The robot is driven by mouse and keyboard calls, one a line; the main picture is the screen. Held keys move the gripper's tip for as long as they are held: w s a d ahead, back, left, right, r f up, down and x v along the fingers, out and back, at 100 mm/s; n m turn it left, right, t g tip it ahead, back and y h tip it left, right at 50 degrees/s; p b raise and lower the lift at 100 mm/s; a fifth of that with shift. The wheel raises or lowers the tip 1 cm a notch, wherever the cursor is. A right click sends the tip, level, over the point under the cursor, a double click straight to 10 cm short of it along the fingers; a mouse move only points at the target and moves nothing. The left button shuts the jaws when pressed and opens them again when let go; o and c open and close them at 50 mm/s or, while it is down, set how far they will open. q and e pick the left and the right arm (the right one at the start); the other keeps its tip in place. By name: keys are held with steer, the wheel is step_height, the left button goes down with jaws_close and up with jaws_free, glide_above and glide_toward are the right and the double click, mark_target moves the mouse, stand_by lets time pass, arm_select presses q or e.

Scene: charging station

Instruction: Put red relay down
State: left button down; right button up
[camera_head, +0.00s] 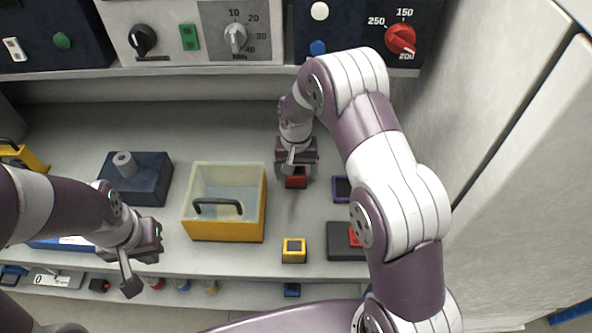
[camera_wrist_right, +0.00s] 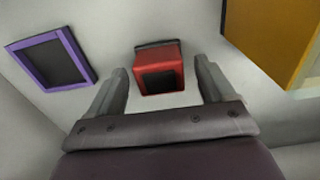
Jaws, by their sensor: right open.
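The red relay (camera_head: 296,181) is a small red block with a dark square face. It is on or very near the grey shelf, to the right of the yellow box; the exact contact is hidden. In the right wrist view the red relay (camera_wrist_right: 159,70) lies between and just beyond the fingertips, with a gap on each side. My right gripper (camera_head: 296,170) is open around it, pointing down; it also shows in the right wrist view (camera_wrist_right: 161,78). My left gripper (camera_head: 130,278) hangs near the shelf's front left; its finger opening is unclear.
A yellow box (camera_head: 223,229) with a black handle stands left of the relay. A purple-framed block (camera_head: 341,189) is close on the right. A yellow relay (camera_head: 293,251) and a dark grey block (camera_head: 345,246) are nearer the front edge. A control panel (camera_head: 190,35) overhangs the back.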

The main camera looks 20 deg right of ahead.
mark_target(298, 173)
step_height(298, 173, up, 12)
steer(key=s+d+n+t, duration=0.1)
steer(key=s+d+n, duration=0.2)
steer(key=s, duration=1.7)
steer(key=shift+d+f, duration=0.2)
steer(key=shift+f, duration=0.2)
